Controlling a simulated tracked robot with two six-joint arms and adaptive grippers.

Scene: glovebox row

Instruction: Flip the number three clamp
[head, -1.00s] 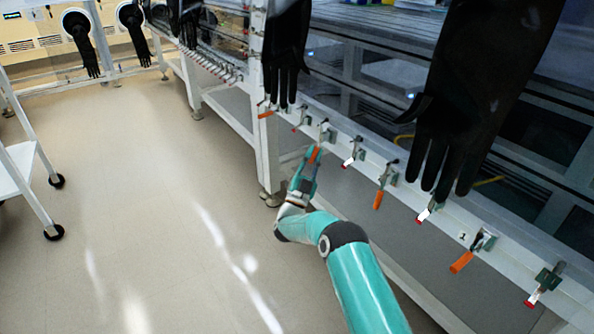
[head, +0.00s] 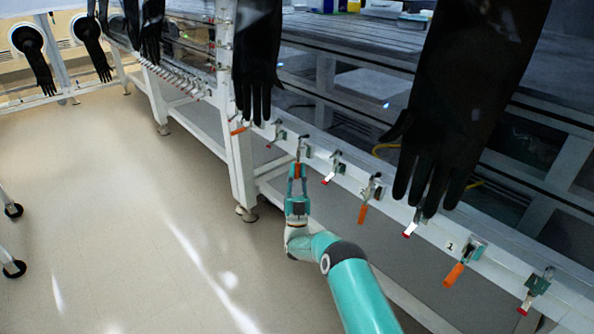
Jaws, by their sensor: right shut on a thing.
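The clamp in my grip (head: 303,145) is on the pale front rail, third of the orange-handled clamps counting from the "1" label at the right. No number on it is readable. Its orange handle (head: 298,171) points down. My right gripper (head: 298,173) comes from below and is shut on that handle, its fingers on either side hiding part of it. My left gripper is not in view.
Along the rail are a red-tipped clamp (head: 333,168), orange-handled clamps (head: 362,214) (head: 454,275) and another red-tipped one (head: 535,292). A black glove (head: 258,80) and a larger one (head: 455,110) hang above.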

